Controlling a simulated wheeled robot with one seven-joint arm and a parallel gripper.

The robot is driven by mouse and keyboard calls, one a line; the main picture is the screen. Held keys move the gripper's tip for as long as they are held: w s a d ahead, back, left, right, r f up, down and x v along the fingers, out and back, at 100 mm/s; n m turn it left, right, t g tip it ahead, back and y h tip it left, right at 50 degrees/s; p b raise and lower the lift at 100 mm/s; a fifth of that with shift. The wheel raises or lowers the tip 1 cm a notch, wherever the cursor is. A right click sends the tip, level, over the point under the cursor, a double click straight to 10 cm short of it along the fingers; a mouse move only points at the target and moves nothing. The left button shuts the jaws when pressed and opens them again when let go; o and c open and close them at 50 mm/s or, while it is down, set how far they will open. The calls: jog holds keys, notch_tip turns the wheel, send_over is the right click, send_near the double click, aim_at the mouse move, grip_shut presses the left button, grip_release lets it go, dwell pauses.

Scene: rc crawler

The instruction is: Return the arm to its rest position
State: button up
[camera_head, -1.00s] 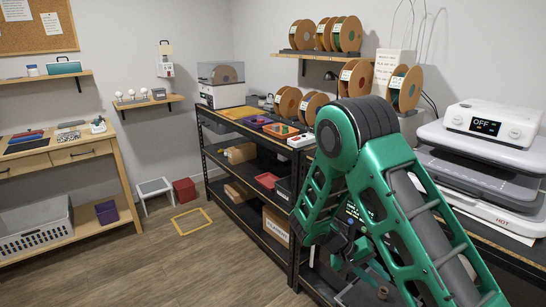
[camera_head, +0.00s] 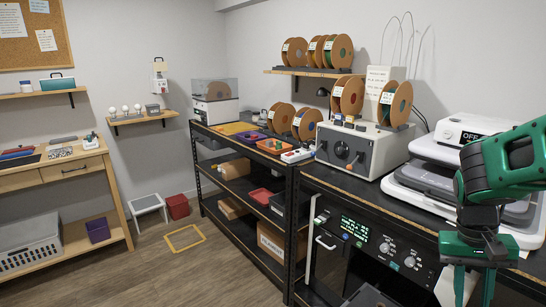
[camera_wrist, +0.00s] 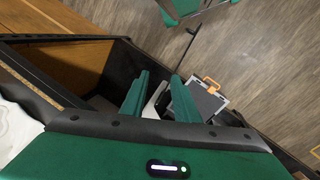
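My green arm (camera_head: 505,165) is folded at the right side of the head view, in front of the white machine with the OFF display. My gripper (camera_head: 473,288) hangs from it, pointing down near the front of the black bench. In the wrist view my gripper (camera_wrist: 160,88) has its two green fingers apart, with nothing held between them. Below the fingers is a grey case with an orange handle (camera_wrist: 208,87), apart from them as far as I can tell. The fingertips are partly cut off or hard to see in the head view.
The black bench (camera_head: 325,176) carries a grey control box (camera_head: 362,152) and the white press (camera_head: 462,130). Spools (camera_head: 350,95) stand above. An oven-like unit (camera_head: 372,240) sits under the bench top. The wooden floor (camera_head: 150,270) is open at left, with a yellow frame (camera_head: 184,238).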

jog(key=s+a+r+t+y, duration=0.1)
jog(key=s+a+r+y, duration=0.1)
jog(key=s, duration=0.9)
jog(key=shift+r+m+t, duration=0.3)
jog(key=shift+r+t, duration=0.1)
jog(key=shift+r, duration=0.25)
jog(key=shift+w, duration=0.1)
jog(key=shift+w+f, duration=0.25)
jog(key=shift+w, duration=0.35)
